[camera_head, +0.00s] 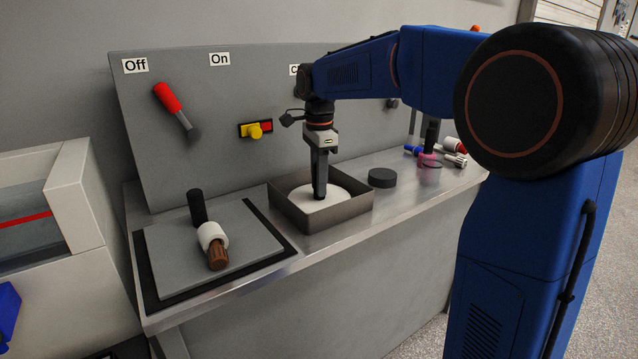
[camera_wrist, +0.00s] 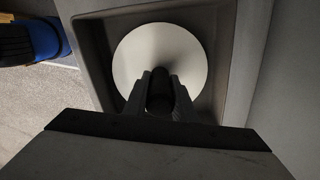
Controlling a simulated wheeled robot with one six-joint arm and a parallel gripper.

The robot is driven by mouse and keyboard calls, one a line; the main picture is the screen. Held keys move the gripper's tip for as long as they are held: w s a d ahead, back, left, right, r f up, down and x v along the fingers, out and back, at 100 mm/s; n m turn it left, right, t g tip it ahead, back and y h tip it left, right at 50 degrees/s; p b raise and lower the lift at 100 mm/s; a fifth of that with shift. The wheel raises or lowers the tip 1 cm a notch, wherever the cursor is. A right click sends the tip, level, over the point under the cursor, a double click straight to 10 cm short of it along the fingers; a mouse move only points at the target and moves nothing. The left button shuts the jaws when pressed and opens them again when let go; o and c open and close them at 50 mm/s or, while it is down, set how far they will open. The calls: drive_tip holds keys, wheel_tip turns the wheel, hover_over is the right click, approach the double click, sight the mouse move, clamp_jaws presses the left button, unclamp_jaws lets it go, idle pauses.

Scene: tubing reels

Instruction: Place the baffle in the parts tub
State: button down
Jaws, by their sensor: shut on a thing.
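The baffle appears to be the round white disc (camera_head: 303,200) with a dark upright stem at its middle. It lies inside the parts tub (camera_head: 342,216), a square grey open tub on the metal bench. My gripper (camera_head: 320,194) points down into the tub over the disc. In the wrist view, my gripper (camera_wrist: 160,95) is shut on the dark stem, with the white disc (camera_wrist: 150,48) around and below it, within the tub walls (camera_wrist: 232,60). Whether the disc touches the tub floor is hard to tell.
A black puck (camera_head: 382,178) stands right of the tub. To the left is a grey plate (camera_head: 165,255) with a black post and a white-and-brown roller (camera_head: 213,240). A panel behind carries a red lever (camera_head: 170,100) and yellow knob (camera_head: 256,131). Small coloured parts lie at right.

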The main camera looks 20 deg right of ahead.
drive_tip(key=shift+f, duration=0.2)
drive_tip(key=c, duration=1.5)
unclamp_jaws()
drive_tip(key=shift+o, duration=0.2)
wheel_tip(320, 180, up, 12)
drive_tip(key=shift+r, duration=0.1)
drive_tip(key=s+d+f+n+t, duration=0.2)
drive_tip(key=s+f+n, duration=0.6)
drive_tip(key=s, duration=0.8)
drive_tip(key=s+d+f+n+t, duration=0.2)
drive_tip(key=s+d+f+n, duration=0.3)
drive_tip(key=s+f+n, duration=0.4)
drive_tip(key=shift+s+f+t, duration=0.4)
drive_tip(key=shift+s+f, duration=2.5)
drive_tip(key=shift+s, duration=1.35)
